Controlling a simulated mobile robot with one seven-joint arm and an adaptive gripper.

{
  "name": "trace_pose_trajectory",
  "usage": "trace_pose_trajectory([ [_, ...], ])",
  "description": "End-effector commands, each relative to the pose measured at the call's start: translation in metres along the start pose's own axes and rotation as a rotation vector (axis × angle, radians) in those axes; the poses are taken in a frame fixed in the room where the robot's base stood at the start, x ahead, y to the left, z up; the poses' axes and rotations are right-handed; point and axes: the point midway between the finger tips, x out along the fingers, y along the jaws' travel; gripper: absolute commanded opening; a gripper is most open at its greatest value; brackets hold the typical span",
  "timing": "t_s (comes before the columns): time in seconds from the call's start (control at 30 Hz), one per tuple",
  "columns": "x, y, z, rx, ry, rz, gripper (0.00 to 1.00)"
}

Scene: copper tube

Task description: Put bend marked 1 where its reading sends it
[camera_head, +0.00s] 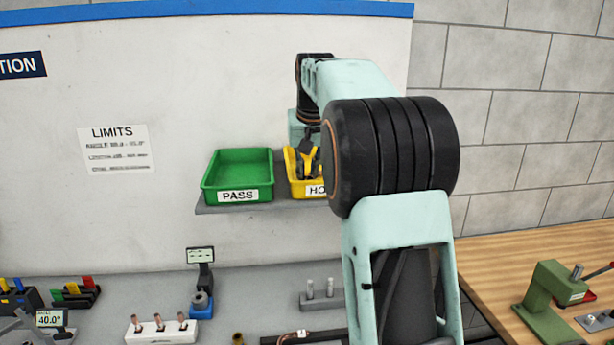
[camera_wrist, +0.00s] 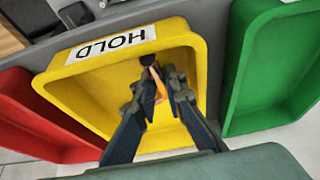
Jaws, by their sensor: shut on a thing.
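My gripper (camera_wrist: 162,82) is shut on a small copper-coloured piece (camera_wrist: 159,93), probably the bend, which is mostly hidden between the fingers. A dark end shows at its top, and I cannot read a mark. The gripper points into the yellow HOLD tray (camera_wrist: 75,65), over its inside; I cannot tell whether the piece touches the floor. In the head view my gripper (camera_head: 308,160) is at the HOLD tray (camera_head: 294,176), which my arm partly hides. The green PASS tray (camera_head: 238,196) stands left of it, looking empty. A red tray (camera_wrist: 35,120) shows in the wrist view.
The trays sit on a grey wall shelf (camera_head: 240,207). A LIMITS sheet (camera_head: 116,149) hangs on the wall, its values blurred. Below are a white rack with copper pieces (camera_head: 162,330), a gauge stand (camera_head: 201,285) and a display reading about 40.0 (camera_head: 49,319).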

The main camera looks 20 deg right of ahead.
Motion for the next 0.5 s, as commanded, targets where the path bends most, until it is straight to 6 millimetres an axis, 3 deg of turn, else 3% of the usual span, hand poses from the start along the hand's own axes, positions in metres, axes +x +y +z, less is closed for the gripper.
trace_pose_trajectory([
  [0.27, 0.0089, -0.0009, 0.0061, 0.000, -0.014, -0.001, 0.00],
  [0.3, 0.0093, -0.0009, 0.0065, 0.000, -0.015, -0.001, 0.12],
  [0.43, 0.0091, -0.0010, 0.0062, 0.000, -0.015, -0.001, 0.27],
  [0.5, 0.0088, -0.0010, 0.0060, 0.000, -0.014, -0.001, 0.28],
])
